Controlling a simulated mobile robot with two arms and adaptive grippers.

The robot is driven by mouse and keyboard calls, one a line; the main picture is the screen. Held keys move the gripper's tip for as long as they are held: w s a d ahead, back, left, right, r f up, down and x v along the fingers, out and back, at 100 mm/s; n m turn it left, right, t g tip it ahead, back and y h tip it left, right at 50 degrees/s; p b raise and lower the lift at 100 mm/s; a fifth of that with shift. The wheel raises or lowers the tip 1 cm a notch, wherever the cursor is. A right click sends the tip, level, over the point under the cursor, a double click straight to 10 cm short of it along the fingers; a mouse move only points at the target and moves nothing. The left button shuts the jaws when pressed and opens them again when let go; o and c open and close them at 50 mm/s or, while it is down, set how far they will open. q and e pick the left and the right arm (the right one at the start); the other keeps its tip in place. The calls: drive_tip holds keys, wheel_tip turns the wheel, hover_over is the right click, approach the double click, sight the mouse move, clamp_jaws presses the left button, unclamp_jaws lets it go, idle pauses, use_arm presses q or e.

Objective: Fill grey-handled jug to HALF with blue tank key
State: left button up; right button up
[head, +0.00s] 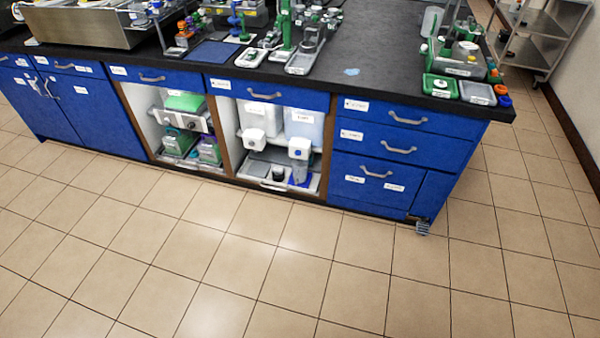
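Two pale tanks stand in the open right bay under the bench. The right one (305,124) looks bluish and has a white tap with a blue dot (300,148). The left one (252,117) has a plain white tap (254,136). A small clear vessel (302,171) stands below the blue-dotted tap on a blue patch. A dark-topped vessel (279,173) stands to its left on a grey tray (262,183). At this size I cannot tell which vessel is the grey-handled jug, its fill level, or where the key is. Neither of my grippers is in view.
The blue cabinet (400,150) carries a dark worktop (385,45) with several trays and tools. A second open bay (180,130) holds green and purple items. A grey striped thing (422,228) sits at the cabinet's lower right corner. The tiled floor (200,250) in front is clear.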

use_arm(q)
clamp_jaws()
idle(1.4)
